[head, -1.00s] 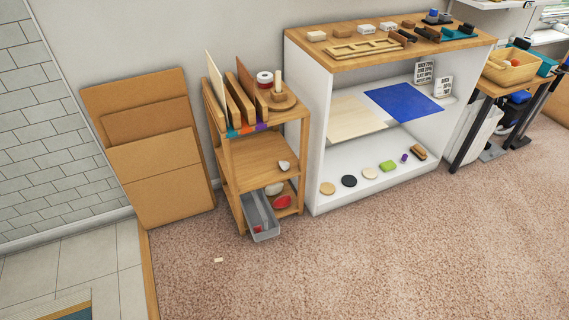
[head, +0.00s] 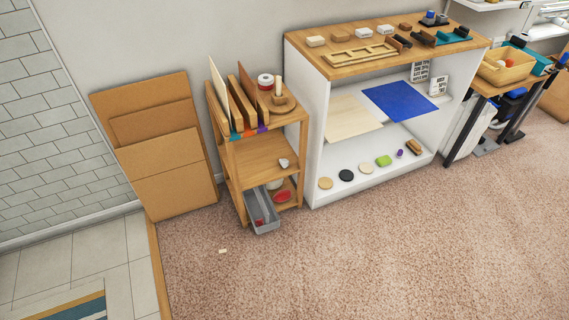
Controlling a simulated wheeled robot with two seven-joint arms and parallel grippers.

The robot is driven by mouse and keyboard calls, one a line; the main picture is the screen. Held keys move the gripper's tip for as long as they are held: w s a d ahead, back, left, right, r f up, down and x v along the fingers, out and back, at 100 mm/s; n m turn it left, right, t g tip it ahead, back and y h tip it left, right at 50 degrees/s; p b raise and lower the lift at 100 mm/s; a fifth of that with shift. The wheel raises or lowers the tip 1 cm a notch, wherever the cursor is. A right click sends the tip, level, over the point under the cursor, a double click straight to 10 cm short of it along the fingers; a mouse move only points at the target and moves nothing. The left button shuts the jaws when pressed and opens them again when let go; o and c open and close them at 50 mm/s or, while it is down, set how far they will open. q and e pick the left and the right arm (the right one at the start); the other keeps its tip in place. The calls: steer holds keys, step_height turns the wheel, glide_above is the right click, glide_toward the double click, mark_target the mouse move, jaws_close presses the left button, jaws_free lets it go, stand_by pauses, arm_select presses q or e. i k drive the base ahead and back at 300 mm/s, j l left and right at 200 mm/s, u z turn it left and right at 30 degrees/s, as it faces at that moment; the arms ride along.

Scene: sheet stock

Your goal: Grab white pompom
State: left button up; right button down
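No thing in the head view is clearly a white pompom. A small whitish object (head: 284,163) sits on the middle shelf of the wooden rack (head: 262,150), near its right edge. A small pale piece (head: 222,251) lies on the carpet in front of the rack. Both are too small to tell what they are. Neither of my grippers is in view.
A grey bin (head: 262,222) sticks out from the rack's bottom. Cardboard sheets (head: 165,175) lean on the wall at left. A white cabinet (head: 312,120) holds sheets and several round pieces. The carpet (head: 370,255) in front is mostly clear.

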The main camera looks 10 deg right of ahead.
mark_target(284, 162)
steer(key=i+l+u, duration=0.1)
steer(key=l, duration=0.35)
steer(key=i+l, duration=0.25)
steer(key=l, duration=0.15)
steer(key=i+l+u, duration=0.15)
steer(key=l, duration=0.3)
steer(key=i+l+u, duration=0.1)
steer(key=l, duration=0.35)
steer(key=i+l+u, duration=0.1)
steer(key=l, duration=0.4)
steer(key=i+l, duration=0.15)
steer(key=l, duration=0.3)
steer(key=i+l+u, duration=0.15)
steer(key=l, duration=0.35)
steer(key=k+j, duration=0.05)
